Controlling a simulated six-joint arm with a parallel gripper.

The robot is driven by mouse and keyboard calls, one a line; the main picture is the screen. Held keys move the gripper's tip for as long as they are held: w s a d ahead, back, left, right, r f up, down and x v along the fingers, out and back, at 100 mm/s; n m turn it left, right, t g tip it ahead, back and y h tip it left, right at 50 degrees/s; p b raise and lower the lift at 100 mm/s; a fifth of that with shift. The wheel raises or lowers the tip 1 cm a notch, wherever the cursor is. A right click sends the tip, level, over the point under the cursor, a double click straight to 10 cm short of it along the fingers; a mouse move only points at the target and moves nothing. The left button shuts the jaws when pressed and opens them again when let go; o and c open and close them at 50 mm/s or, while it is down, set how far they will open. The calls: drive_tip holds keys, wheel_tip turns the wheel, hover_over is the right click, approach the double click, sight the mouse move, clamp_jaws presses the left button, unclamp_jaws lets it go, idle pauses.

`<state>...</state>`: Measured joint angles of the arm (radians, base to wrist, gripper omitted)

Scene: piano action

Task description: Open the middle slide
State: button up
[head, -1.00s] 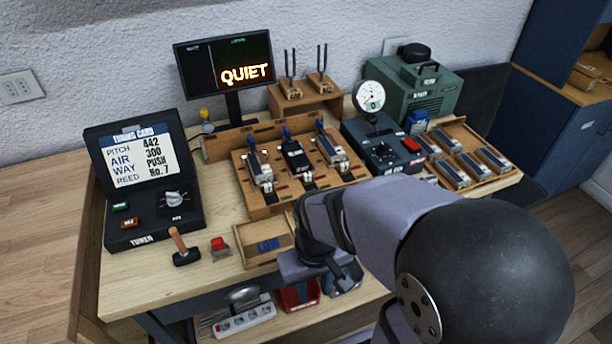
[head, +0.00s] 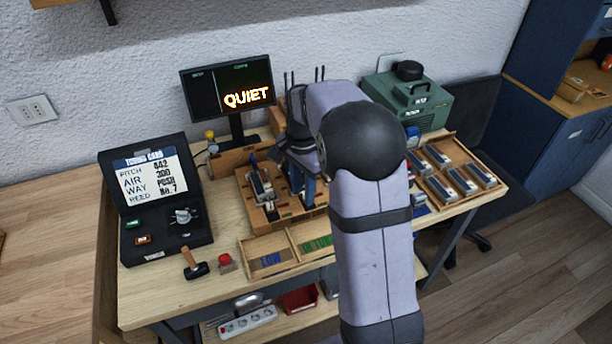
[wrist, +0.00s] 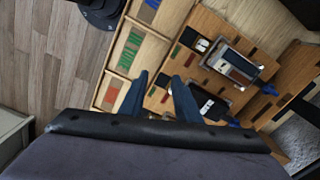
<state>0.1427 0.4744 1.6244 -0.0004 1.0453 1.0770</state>
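My gripper (head: 302,190) is over the wooden action board (head: 252,207), pointing down. In the wrist view its two blue fingers (wrist: 160,78) are apart, with nothing visible between them. The middle slide (wrist: 208,104), dark with a blue end, shows in the wrist view just beyond the right-hand finger, which partly covers it. Whether the finger touches it I cannot tell. In the head view my gripper hides most of this slide. The left slide (head: 261,186), with a grey block, stands to its left and also shows in the wrist view (wrist: 232,66). My arm hides the right slide.
A sorting tray (head: 288,240) with coloured labels lies in front of the board. A tuner box (head: 150,230), a hammer (head: 195,264) and a red button (head: 225,262) are at left. A monitor (head: 228,88) reads QUIET. A tray of reeds (head: 455,170) is at right.

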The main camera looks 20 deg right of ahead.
sight(303, 195)
drive_tip(key=w+d+m, duration=0.1)
drive_tip(key=w+r+m+p, duration=0.1)
drive_tip(key=w, duration=0.1)
drive_tip(key=w+d+r+m, duration=0.1)
drive_tip(key=m, duration=0.1)
drive_tip(key=shift+w+d+r+p, duration=0.1)
drive_tip(key=shift+w+d+p, duration=0.2)
drive_tip(key=shift+w+p, duration=0.05)
drive_tip(key=shift+f+p, duration=1.15)
drive_tip(key=shift+f, duration=2.5)
